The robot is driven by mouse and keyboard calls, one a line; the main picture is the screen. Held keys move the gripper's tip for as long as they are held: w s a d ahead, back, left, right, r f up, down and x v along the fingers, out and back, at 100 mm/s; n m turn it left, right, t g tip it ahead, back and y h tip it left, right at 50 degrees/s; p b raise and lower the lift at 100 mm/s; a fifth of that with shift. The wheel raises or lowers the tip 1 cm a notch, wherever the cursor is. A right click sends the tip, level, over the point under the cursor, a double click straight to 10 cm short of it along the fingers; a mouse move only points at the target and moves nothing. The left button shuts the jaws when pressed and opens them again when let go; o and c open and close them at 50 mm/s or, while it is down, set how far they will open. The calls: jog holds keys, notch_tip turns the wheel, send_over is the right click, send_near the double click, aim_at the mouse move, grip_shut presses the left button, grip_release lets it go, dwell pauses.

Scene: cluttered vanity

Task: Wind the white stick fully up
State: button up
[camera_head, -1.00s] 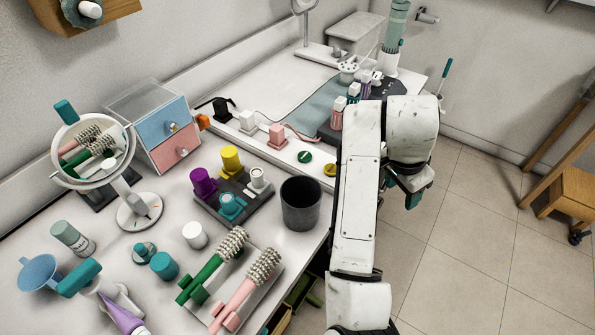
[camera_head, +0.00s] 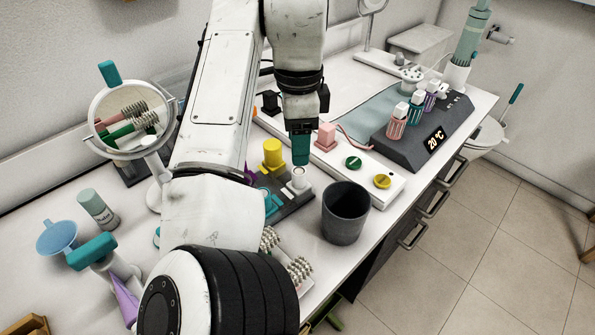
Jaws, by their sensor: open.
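The white stick (camera_head: 298,181) stands upright at the right end of a dark grey holder (camera_head: 287,210) on the vanity. My gripper (camera_head: 301,160) points down just above the white stick, with its teal fingers close over the stick's top. The fingers overlap from this angle, so the gap between them is hidden. I cannot tell whether they touch the stick. A yellow stick (camera_head: 272,155) stands behind and to the left of it in the same holder. My arm covers most of the purple stick and part of the teal stick.
A dark grey cup (camera_head: 345,213) stands close to the right of the holder. A white strip with green (camera_head: 354,162) and yellow (camera_head: 382,181) knobs and a pink block (camera_head: 326,137) lie behind. Hairbrushes (camera_head: 299,269) are in front, partly hidden. The round mirror (camera_head: 131,121) is left.

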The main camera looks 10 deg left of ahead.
aim_at(299, 171)
notch_tip(299, 171, down, 8)
jog(key=shift+d+f, duration=0.1)
jog(key=shift+c, duration=0.5)
grip_shut()
